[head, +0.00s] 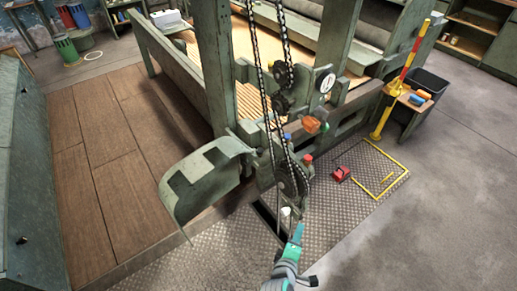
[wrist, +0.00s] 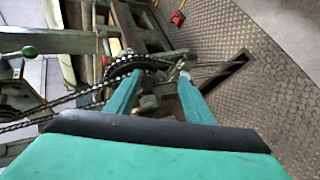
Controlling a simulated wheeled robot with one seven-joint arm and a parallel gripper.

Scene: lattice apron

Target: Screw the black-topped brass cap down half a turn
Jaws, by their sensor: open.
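I cannot make out the black-topped brass cap for certain in either view. My gripper (head: 297,233) is at the bottom middle of the head view, low in front of the machine's chain drive. In the wrist view its two teal fingers (wrist: 158,82) stand apart, with the chain and sprocket (wrist: 125,66) behind them. A small white-topped part (head: 285,211) sits just left of the fingertips in the head view. It also shows by the right fingertip in the wrist view (wrist: 184,75); whether they touch I cannot tell. Nothing is visibly held.
The green machine frame (head: 214,75) and a bent guard plate (head: 207,180) stand left of the chains. An orange part (head: 312,125) is on the frame. A red item (head: 341,174) lies on the tread-plate floor (head: 340,215). A yellow post (head: 395,100) stands right. Open floor lies at right.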

